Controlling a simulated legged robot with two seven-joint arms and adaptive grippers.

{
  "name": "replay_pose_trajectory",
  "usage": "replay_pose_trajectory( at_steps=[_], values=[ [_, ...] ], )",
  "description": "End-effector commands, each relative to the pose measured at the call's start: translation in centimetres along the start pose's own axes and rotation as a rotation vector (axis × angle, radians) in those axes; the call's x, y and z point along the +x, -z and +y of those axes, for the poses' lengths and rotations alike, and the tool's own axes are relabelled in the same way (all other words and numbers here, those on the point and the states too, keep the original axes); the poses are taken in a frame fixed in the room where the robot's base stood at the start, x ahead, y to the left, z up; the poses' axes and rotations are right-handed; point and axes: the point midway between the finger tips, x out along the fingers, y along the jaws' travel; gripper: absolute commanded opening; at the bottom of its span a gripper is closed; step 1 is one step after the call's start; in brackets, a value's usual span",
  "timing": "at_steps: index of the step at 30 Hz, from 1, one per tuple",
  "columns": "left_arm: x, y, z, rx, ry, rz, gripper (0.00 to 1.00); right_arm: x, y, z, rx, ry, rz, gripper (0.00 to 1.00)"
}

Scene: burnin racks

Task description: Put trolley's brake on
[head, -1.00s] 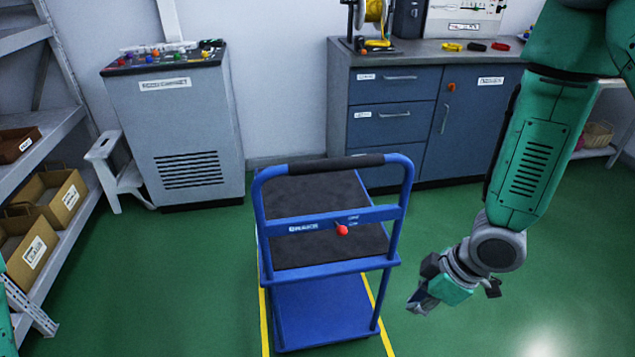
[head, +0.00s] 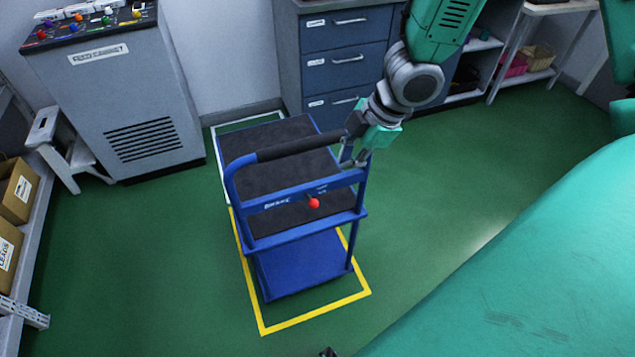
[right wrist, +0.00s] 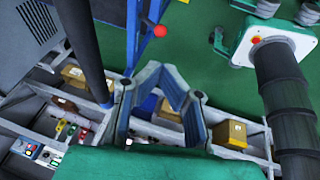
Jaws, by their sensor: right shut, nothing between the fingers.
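The blue trolley (head: 305,273) stands on the green floor with its push handle towards me. Its black grip (head: 300,146) runs along the handle's top. Below it, a blue crossbar carries a white label, apparently "BRAKE" (head: 277,203), and a short lever with a red knob (head: 314,203). The red knob also shows in the right wrist view (right wrist: 160,31), beyond the fingers. My right gripper (head: 352,157) is at the handle's upper right corner, above and right of the knob; whether it touches the handle is unclear. It is shut and empty. My left gripper cannot be made out.
Yellow floor tape (head: 318,315) outlines the trolley's place. A grey cabinet (head: 120,105) and a step stool (head: 70,150) stand at the left, near shelving with boxes (head: 15,190). Blue drawers (head: 345,60) stand behind the trolley. Floor right of the trolley is open.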

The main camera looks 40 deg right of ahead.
Motion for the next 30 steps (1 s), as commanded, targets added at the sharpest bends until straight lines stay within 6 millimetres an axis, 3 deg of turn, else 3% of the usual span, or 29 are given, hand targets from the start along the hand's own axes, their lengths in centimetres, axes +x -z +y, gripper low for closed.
replay_pose_trajectory(
  at_steps=[5, 12, 21, 30],
  values=[
    [0.8, 0.0, 0.0, 0.000, 0.000, 0.000, 0.50, 1.2, -0.1, -0.1, 0.000, 0.001, -0.001, 0.00],
    [3.5, -0.2, 0.0, 0.000, 0.000, 0.000, 0.50, 6.0, -0.3, -0.2, -0.002, 0.004, -0.002, 0.00],
    [5.5, -0.3, 0.0, 0.000, 0.000, 0.000, 0.50, 11.7, -0.1, -0.1, -0.001, 0.002, 0.000, 0.00],
    [5.9, -0.3, 0.0, 0.000, 0.000, 0.000, 0.50, 14.0, -0.1, -0.1, 0.001, 0.000, 0.001, 0.00]
  ],
)
